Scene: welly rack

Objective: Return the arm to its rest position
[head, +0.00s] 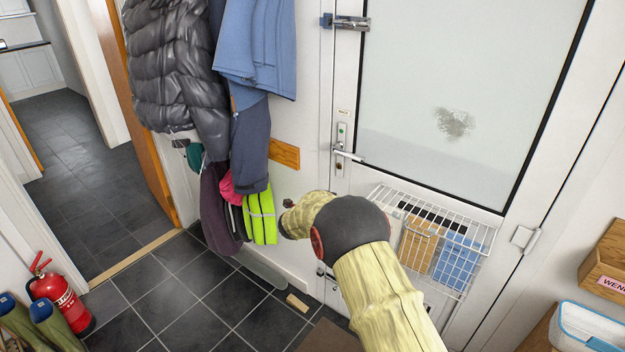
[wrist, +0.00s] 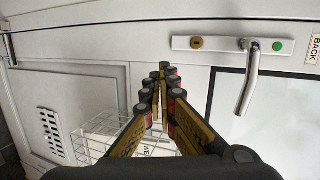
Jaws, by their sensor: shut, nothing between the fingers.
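My arm reaches up from the bottom of the head view, in a pale yellow sleeve with a dark joint, toward the white door (head: 345,220). Its end points left, near the hanging coats, and the fingers are mostly hidden there. In the wrist view my gripper (wrist: 162,72) shows its two yellow and black fingers converging to shut tips with nothing between them. The door handle (wrist: 248,80) is to the right of the fingertips, apart from them. It also shows in the head view (head: 347,155), above my arm.
A wire basket (head: 465,262) with papers hangs on the door behind my arm. Coats (head: 180,70) and a neon vest (head: 260,215) hang left. A fire extinguisher (head: 62,300) and wellies (head: 50,325) stand lower left. A wooden block (head: 297,302) lies on the floor. Dark tiles are clear at left.

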